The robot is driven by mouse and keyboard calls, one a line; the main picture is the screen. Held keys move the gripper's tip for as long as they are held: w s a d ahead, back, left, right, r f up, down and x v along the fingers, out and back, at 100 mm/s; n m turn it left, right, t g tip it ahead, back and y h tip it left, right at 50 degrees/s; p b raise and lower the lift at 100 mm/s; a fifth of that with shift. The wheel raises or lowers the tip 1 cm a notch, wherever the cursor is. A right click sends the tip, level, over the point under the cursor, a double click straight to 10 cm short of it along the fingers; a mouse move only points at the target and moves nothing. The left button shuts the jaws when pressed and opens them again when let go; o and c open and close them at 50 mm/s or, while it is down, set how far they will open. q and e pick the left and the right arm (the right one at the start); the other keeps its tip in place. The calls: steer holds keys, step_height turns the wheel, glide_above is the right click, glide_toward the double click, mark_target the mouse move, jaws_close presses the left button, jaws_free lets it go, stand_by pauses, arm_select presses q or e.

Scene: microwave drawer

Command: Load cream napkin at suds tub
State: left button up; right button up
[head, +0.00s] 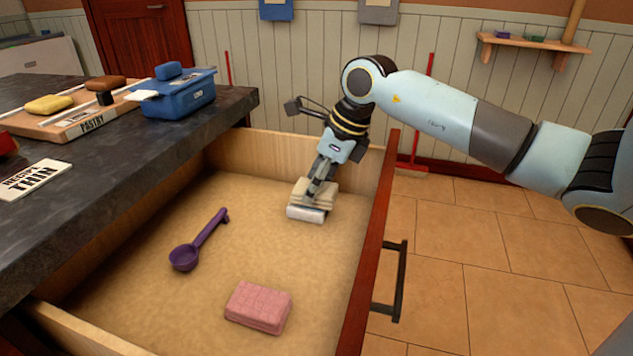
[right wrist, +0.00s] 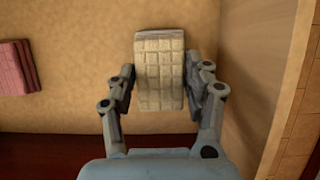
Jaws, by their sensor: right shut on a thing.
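The cream napkin (head: 318,190), a folded pad with a quilted grid, is in the open drawer's far right part. My right gripper (head: 314,198) reaches down on it from above. In the right wrist view the cream napkin (right wrist: 160,72) sits between the two fingers of my right gripper (right wrist: 162,88), which is shut on it. I cannot tell whether it touches the drawer floor. A blue tub (head: 182,98) stands on the dark counter at the upper left, with a blue block above its rim; its label is not readable. My left gripper is not in view.
The open drawer (head: 270,235) also holds a purple scoop (head: 200,240) and a pink folded napkin (head: 258,306). A pastry board (head: 75,122) with several blocks and a card (head: 32,178) lie on the counter. The drawer's wooden walls surround my right gripper.

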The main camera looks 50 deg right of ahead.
steer(key=shift+f+b, duration=0.4)
steer(key=shift+b, duration=0.05)
stand_by(1.5)
steer(key=shift+r, duration=0.1)
steer(key=shift+r+p, duration=2.05)
steer(key=shift+r, duration=1.4)
